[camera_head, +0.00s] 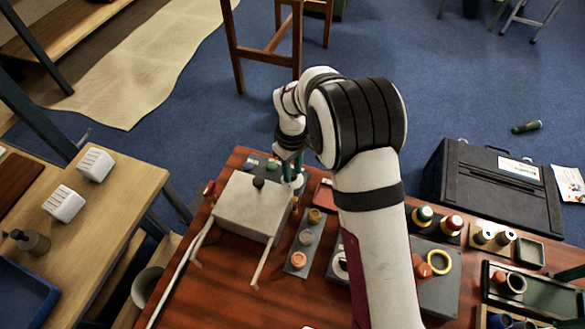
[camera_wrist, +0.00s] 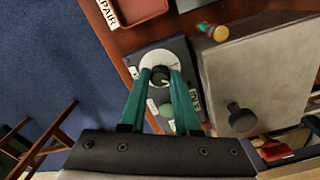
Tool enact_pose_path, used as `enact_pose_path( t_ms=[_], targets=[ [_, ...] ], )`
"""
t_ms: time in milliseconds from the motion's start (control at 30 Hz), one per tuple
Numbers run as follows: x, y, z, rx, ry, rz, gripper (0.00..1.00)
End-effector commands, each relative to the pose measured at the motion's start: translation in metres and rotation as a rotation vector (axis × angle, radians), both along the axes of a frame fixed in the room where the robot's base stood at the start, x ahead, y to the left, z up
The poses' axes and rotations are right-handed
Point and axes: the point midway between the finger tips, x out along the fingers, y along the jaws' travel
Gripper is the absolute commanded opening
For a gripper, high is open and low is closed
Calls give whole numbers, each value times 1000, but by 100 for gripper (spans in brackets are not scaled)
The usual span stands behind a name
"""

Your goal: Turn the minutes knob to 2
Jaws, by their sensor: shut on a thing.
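In the wrist view a dark round knob (camera_wrist: 160,75) sits on a white dial disc (camera_wrist: 151,60), on a dark panel (camera_wrist: 178,46). My gripper (camera_wrist: 161,82) has its two teal fingers closed on the knob's sides. The dial's marks are too small to read, so I cannot tell the knob's setting or confirm its name. A green round part (camera_wrist: 165,109) shows between the fingers, lower on the same panel. In the head view my gripper (camera_head: 292,168) points down behind the grey box, and the knob between its fingers is hidden.
A grey box (camera_head: 238,211) with a black knob on top (camera_wrist: 241,117) stands close beside my gripper. A strip with round parts (camera_head: 302,246) and a black case (camera_head: 492,190) are to the right.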

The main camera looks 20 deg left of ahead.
Motion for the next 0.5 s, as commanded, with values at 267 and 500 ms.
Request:
enact_pose_path(
  t_ms=[267,500],
  targets=[
    [1,1,0,2,-2,-259,0],
    [1,1,0,2,-2,-486,0]
  ],
)
